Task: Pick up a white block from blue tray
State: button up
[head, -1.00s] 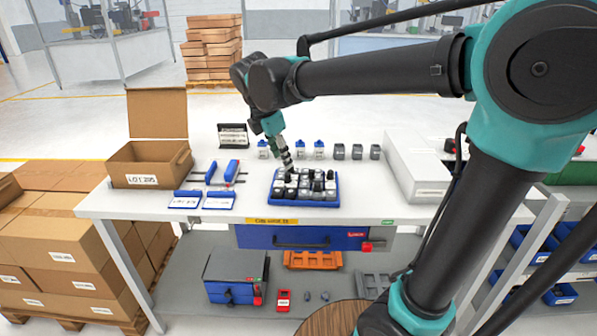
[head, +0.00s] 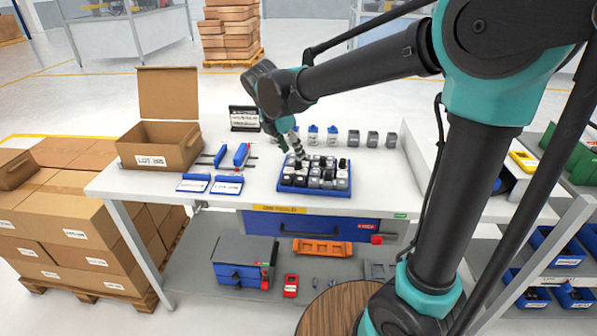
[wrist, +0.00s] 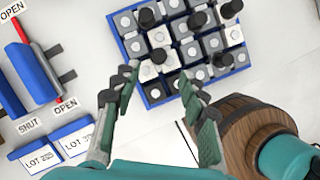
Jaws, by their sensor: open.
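The blue tray (head: 313,190) sits on the white table and holds rows of white, grey and black blocks. In the wrist view its blue rim (wrist: 121,48) shows at the top. White blocks there include one near the tray's lower left (wrist: 148,71), one above it (wrist: 160,37) and one at the right (wrist: 235,34). Some blocks have black knobs on top. My gripper (wrist: 161,72) is open, with its two fingers apart at the tray's near side and nothing between them. In the head view my gripper (head: 300,161) points down at the tray's back left; the arm hides little of it.
An open cardboard box (head: 160,147) stands at the table's left. Blue-based label stands (head: 227,186) and blue handles (head: 240,155) lie between box and tray. Several small bottles and grey blocks (head: 372,138) line up behind the tray. A round wooden surface (wrist: 245,130) shows beside my gripper.

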aim_at(297, 161)
jog(key=shift+w+x, duration=0.2)
jog(key=shift+x, duration=1.25)
jog(key=shift+w+x, duration=0.15)
jog(key=shift+x, duration=1.3)
jog(key=shift+d+r, duration=0.15)
jog(key=shift+c, duration=0.4)
grip_shut()
